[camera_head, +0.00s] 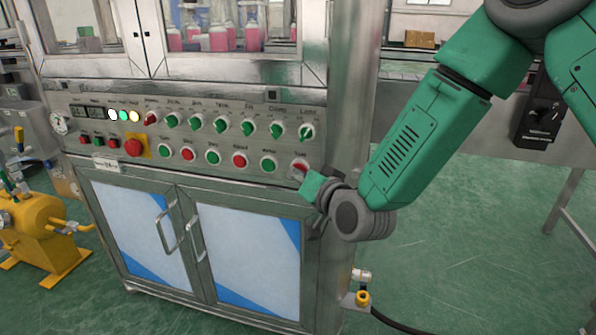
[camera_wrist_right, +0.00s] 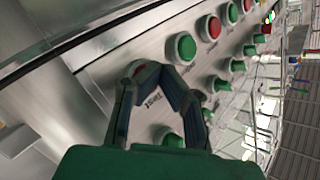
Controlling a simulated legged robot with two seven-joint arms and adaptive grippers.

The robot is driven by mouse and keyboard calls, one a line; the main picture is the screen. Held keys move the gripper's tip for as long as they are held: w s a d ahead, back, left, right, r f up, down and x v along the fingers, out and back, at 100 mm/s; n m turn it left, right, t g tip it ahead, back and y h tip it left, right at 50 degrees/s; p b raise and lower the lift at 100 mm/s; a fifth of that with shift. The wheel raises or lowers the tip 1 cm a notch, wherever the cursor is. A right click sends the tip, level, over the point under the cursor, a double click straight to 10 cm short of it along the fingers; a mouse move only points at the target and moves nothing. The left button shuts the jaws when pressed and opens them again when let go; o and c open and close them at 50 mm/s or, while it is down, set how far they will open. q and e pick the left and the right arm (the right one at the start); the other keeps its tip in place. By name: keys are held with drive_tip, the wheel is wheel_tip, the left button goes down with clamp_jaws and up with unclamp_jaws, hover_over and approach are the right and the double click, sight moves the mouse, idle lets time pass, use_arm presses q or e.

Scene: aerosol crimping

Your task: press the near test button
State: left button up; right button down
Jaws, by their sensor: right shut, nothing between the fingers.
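The near test button is a red button (camera_head: 299,166) at the right end of the lower row on the machine's control panel. It is partly hidden by my right gripper (camera_head: 303,176). In the right wrist view a bit of the red button (camera_wrist_right: 138,67) shows behind the fingertips, beside a label that seems to read "TEST". My right gripper (camera_wrist_right: 155,70) is shut and empty, with its fingertips over the button. I cannot tell whether they touch or press it. My left gripper is not in view.
A green button (camera_head: 268,164) and a red button (camera_head: 239,160) sit left of it in the same row. Green knobs (camera_head: 277,130) line the row above. A red emergency button (camera_head: 134,147) is farther left. Cabinet doors (camera_head: 250,262) are below.

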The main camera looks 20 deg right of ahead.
idle(0.4)
drive_tip(key=shift+s+a, duration=0.45)
drive_tip(key=shift+s, duration=0.15)
drive_tip(key=shift+s+a+p, duration=0.2)
drive_tip(key=shift+s+a, duration=0.5)
drive_tip(key=shift+s, duration=0.35)
drive_tip(key=shift+s+a+p, duration=0.15)
drive_tip(key=shift+s+a, duration=0.55)
drive_tip(key=shift+s, duration=0.35)
